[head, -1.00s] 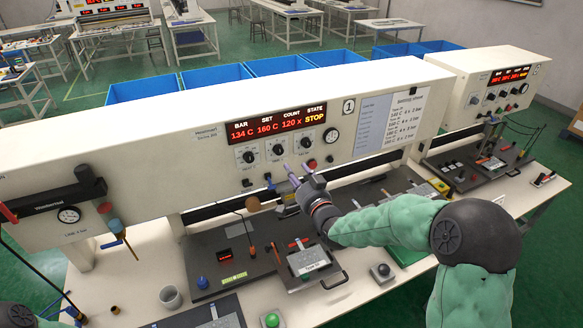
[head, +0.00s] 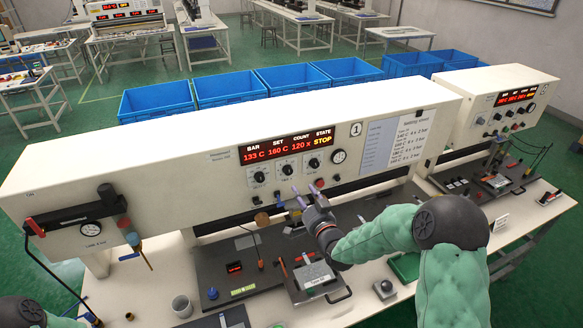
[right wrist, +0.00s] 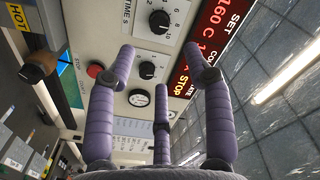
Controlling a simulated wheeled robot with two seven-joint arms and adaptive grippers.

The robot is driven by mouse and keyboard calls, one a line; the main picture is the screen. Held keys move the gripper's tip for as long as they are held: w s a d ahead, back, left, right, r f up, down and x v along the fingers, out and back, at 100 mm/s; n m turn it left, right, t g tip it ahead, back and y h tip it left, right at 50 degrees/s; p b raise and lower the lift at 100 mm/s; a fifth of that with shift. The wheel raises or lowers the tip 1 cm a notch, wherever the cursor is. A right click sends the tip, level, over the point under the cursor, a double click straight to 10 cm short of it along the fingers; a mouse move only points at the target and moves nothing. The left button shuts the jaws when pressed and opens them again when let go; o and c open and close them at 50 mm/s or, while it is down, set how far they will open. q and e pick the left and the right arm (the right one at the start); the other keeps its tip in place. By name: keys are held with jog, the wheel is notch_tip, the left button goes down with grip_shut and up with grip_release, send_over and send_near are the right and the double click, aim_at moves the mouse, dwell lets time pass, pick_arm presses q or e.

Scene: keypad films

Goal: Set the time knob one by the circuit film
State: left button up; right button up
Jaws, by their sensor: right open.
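The time knob (head: 287,170) is the middle of three black dials on the white sealer's front panel. In the right wrist view it (right wrist: 158,21) has the word TIME beside it and a numbered scale. My right gripper (head: 304,189) is open and empty, just below and right of this knob. In the right wrist view its fingers (right wrist: 160,50) reach toward the panel, apart from the knob. The sheet with the film list (head: 393,139) is on the panel to the right; its small text is hard to read, and I cannot pick out the circuit film.
The right-hand dial (right wrist: 147,70), a red button (right wrist: 95,70) and a gauge (right wrist: 139,98) are near the fingers. Below are a dark work plate and a grey labelled block (head: 314,274).

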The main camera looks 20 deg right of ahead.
aim_at(289, 173)
jog(key=w, duration=0.3)
jog(key=w+p, duration=0.1)
jog(key=w, duration=0.3)
jog(key=w+p, duration=0.1)
jog(key=w, duration=0.2)
jog(key=shift+w+d+f, duration=0.1)
jog(key=shift+w+d, duration=0.2)
jog(key=shift+w, duration=0.1)
grip_shut()
